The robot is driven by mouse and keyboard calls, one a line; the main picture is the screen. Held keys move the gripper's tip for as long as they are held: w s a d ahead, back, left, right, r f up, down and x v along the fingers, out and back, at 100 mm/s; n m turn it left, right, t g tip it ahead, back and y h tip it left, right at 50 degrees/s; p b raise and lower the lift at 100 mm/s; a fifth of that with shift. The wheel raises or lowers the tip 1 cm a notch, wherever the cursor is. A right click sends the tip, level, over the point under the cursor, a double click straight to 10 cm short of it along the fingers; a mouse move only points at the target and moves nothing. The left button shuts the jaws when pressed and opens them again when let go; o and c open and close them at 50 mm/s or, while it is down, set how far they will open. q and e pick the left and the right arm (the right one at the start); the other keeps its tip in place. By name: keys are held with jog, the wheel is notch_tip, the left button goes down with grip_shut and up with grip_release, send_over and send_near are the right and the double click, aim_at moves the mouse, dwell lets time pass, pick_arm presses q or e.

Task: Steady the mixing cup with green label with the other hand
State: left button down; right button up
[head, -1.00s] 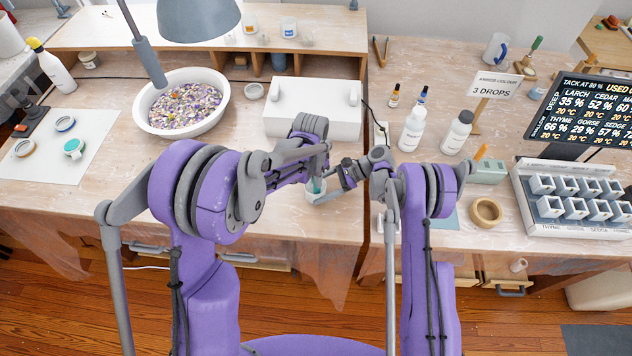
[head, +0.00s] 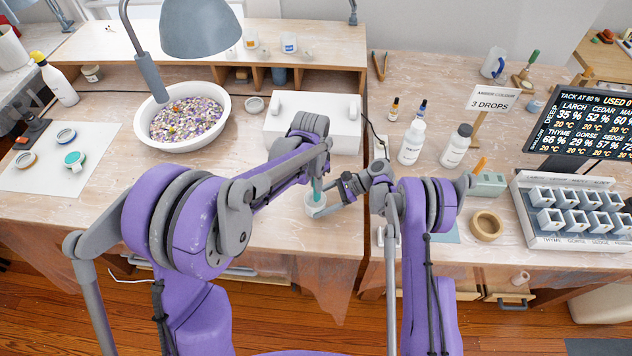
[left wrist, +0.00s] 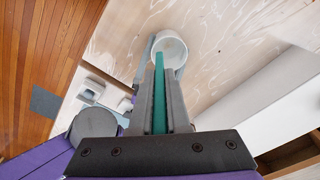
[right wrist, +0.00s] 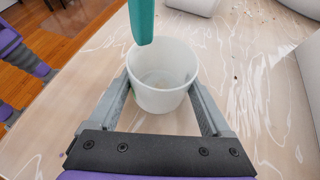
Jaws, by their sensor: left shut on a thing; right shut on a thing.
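The white mixing cup (head: 313,208) stands upright near the bench's front edge. My right gripper (right wrist: 160,88) is shut on this cup (right wrist: 162,100), with a finger against each side. My left gripper (left wrist: 160,75) is shut on a teal stick (left wrist: 158,98). The stick also shows in the right wrist view (right wrist: 143,22), its end at the cup's far rim. I cannot tell whether the tip is inside the cup.
A white box (head: 305,135) stands behind the cup. White bottles (head: 411,143), a wooden ring (head: 486,226) and a tray of small moulds (head: 530,222) are to the right. A bowl of petals (head: 222,127) is at left. Bare bench lies left of the cup.

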aim_at(316, 201)
pick_arm(q)
jog(key=shift+f, duration=2.95)
jog(key=shift+f, duration=1)
jog(key=shift+w+a+r, duration=0.1)
jog(key=shift+w+a, duration=0.15)
jog(key=shift+w, duration=0.35)
jog(key=shift+w+a+f, duration=0.1)
jog(key=shift+w+a, duration=0.1)
jog(key=shift+w, duration=0.45)
jog(key=shift+w+a+r, duration=0.1)
jog(key=shift+w+a, duration=0.15)
jog(key=shift+w, duration=0.35)
jog(key=shift+s+d, duration=0.25)
jog(key=shift+s, duration=0.4)
jog(key=shift+s+d, duration=0.2)
jog(key=shift+s, duration=0.45)
jog(key=shift+s+d, duration=0.25)
jog(key=shift+s, duration=0.4)
jog(key=shift+w, duration=0.15)
